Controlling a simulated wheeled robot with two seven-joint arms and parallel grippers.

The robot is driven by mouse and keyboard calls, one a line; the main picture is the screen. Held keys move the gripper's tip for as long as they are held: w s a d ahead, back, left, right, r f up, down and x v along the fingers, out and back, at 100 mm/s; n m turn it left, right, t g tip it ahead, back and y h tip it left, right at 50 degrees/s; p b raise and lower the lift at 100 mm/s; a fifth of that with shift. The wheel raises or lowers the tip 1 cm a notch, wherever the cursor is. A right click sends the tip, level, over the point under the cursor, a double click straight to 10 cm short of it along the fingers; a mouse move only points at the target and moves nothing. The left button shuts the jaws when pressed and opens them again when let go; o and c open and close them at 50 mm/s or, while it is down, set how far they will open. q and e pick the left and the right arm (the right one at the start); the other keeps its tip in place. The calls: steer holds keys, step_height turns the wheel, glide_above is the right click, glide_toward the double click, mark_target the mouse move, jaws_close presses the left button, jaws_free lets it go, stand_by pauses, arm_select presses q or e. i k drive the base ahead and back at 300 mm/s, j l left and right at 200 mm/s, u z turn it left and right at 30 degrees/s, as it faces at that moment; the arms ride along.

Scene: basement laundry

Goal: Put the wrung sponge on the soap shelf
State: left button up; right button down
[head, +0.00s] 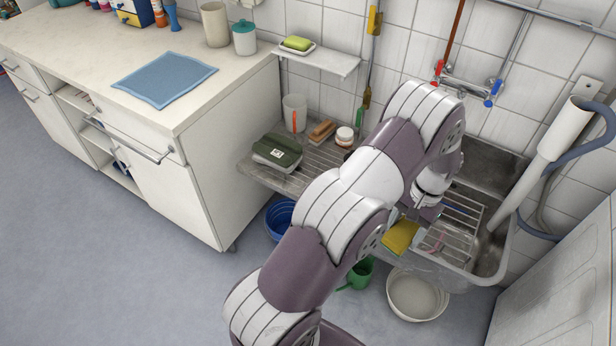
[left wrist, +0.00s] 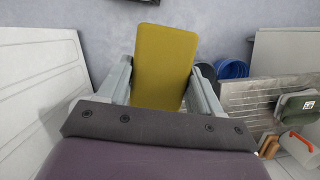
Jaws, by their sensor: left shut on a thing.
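My left gripper (head: 418,216) is shut on the yellow sponge (head: 400,238), above the front part of the sink. In the left wrist view the sponge (left wrist: 166,62) stands out between the two fingers of the gripper (left wrist: 164,92). The white soap shelf (head: 342,64) is on the tiled wall at the back, up and to the left of the gripper. A dish with a green and yellow soap bar (head: 297,43) sits on its left part; its right part is bare. My right gripper is not in view.
The metal sink (head: 488,262) holds a wire rack. The ribbed drainboard (head: 262,178) carries a green box (head: 277,151), a brush (head: 321,130), a jar (head: 345,136) and a cup (head: 294,113). A yellow-handled tool (head: 374,22) hangs right of the shelf. Taps (head: 465,86) project from the wall.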

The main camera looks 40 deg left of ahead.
mark_target(332, 60)
steer(key=j+z, duration=0.8)
steer(key=k+j+z, duration=0.15)
steer(key=z, duration=0.2)
steer(key=k+j, duration=0.1)
steer(key=j, duration=1.35)
steer(key=k+j, duration=0.15)
steer(key=j, duration=0.55)
